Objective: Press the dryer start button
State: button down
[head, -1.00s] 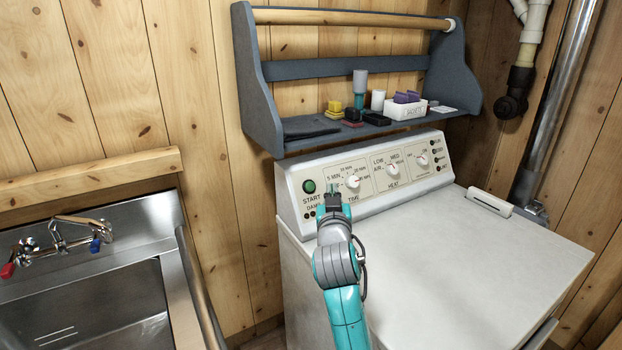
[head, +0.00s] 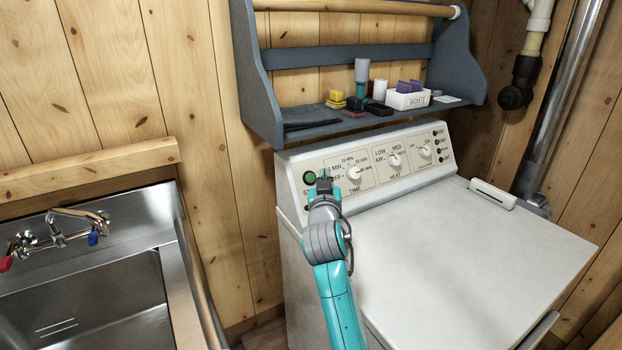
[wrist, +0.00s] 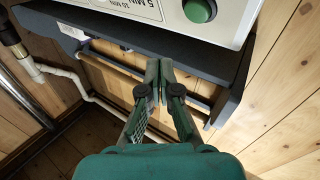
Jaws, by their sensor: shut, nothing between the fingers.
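The white dryer (head: 470,240) has a sloped control panel at its back. The round green start button (head: 309,177) is at the panel's left end. It also shows at the top of the wrist view (wrist: 199,10), cut by the frame's edge. My gripper (head: 324,175) is shut and empty, its tips just right of the button in the head view, over the panel. In the wrist view my gripper (wrist: 159,63) has its fingertips together, below and left of the button. The button looks uncovered; I cannot tell how far the tips are from the panel.
The time dial (head: 354,173) is right of the tips. A blue-grey shelf (head: 300,134) with small items overhangs the panel's back. A steel sink (head: 100,285) is at the left. The dryer's white top is mostly clear.

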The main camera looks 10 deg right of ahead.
aim_at(315, 179)
jog(key=shift+w+a+f, duration=0.2)
jog(key=shift+w+f, duration=0.2)
jog(key=shift+w, duration=0.25)
jog(key=shift+w+a+f, duration=0.25)
jog(key=shift+w+f, duration=0.15)
jog(key=shift+w, duration=0.3)
jog(key=shift+w+a+f, duration=0.2)
jog(key=shift+w+f, duration=0.2)
jog(key=shift+w, duration=0.25)
jog(key=shift+w, duration=0.15)
jog(key=shift+w+a+f, duration=0.1)
jog(key=shift+w+f, duration=0.1)
